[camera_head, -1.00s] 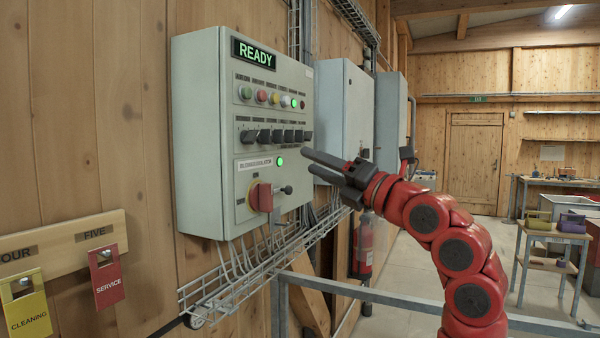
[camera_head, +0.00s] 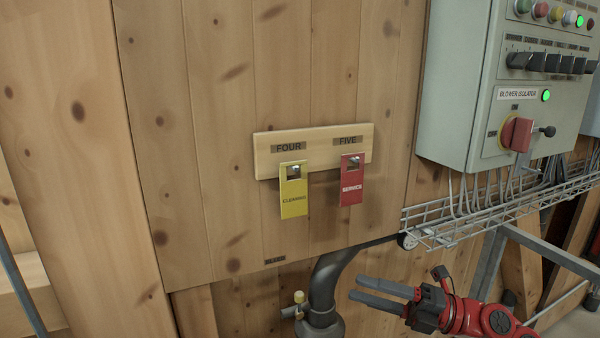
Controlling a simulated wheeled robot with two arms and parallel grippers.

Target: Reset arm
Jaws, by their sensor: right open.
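My right gripper (camera_head: 386,297) is open and empty at the lower right. Its two grey fingers point left, in front of the wall below the control box. My red right arm (camera_head: 497,321) comes in from the lower right edge. My left gripper is not in view. The grey control box (camera_head: 455,90) is at the upper right, with its top cut off. It carries a red isolator switch (camera_head: 516,134) and a lit green lamp (camera_head: 546,95) beside the label "BLOWER ISOLATOR".
A wooden tag board (camera_head: 264,158) holds a yellow "CLEANING" tag (camera_head: 293,196) under FOUR and a red "SERVICE" tag (camera_head: 351,183) under FIVE. A dark pipe (camera_head: 324,290) with a small valve stands below. A wire cable tray (camera_head: 470,215) and grey rail (camera_head: 550,250) are at right.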

